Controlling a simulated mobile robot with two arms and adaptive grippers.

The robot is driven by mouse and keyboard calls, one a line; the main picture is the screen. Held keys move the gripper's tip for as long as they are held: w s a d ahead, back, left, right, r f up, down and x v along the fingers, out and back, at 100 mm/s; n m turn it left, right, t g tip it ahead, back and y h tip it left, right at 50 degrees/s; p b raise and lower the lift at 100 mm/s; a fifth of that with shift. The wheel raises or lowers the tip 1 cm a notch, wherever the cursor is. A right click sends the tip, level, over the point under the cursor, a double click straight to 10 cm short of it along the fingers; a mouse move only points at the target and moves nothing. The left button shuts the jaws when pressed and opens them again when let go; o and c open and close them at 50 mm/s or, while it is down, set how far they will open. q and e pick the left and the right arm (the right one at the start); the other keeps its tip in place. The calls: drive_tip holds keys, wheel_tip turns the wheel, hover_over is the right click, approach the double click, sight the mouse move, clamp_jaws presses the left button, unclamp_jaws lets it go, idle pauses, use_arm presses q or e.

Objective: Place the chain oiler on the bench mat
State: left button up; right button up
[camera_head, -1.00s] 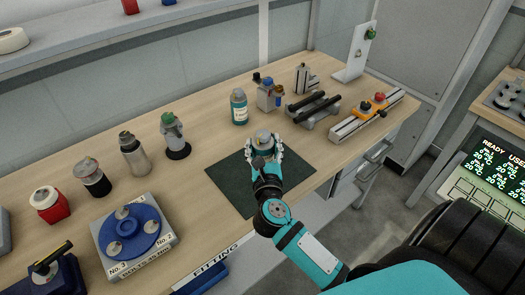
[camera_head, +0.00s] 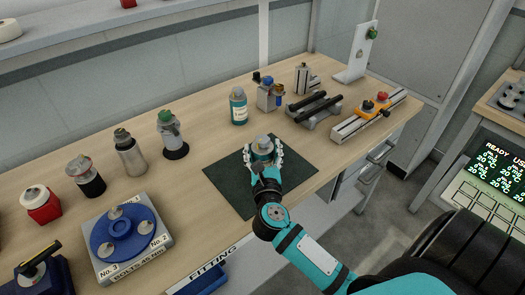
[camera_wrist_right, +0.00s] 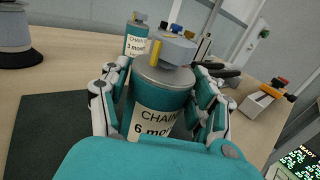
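The chain oiler (camera_wrist_right: 158,100) is a teal can with a grey top and a white label reading "CHAIN" and "6 mon...". My right gripper (camera_head: 264,158) has its fingers around the can, shut on it. The can's top (camera_head: 263,143) shows between the fingers in the head view. They are over the dark green bench mat (camera_head: 225,180); the can's base is hidden, so I cannot tell if it touches the mat. A similar teal can (camera_head: 239,108), labelled "3 mont..." in the wrist view (camera_wrist_right: 136,42), stands behind the mat. My left gripper is not in view.
Several bottles, including a grey-green one (camera_head: 171,135) and a metal one (camera_head: 129,155), stand left of the mat. A blue round fixture (camera_head: 123,235) is at front left. Behind and right are a small grey unit (camera_head: 268,95), black bars (camera_head: 314,108) and a rail (camera_head: 365,118).

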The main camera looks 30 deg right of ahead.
drive_tip(key=shift+o, duration=1.1)
drive_tip(key=shift+r, duration=0.2)
drive_tip(key=b+v, duration=0.2)
drive_tip(key=v, duration=0.8)
drive_tip(key=shift+s+a+f, duration=0.15)
drive_tip(key=shift+s, duration=0.1)
drive_tip(key=shift+s+a, duration=0.35)
drive_tip(key=shift+s, duration=0.3)
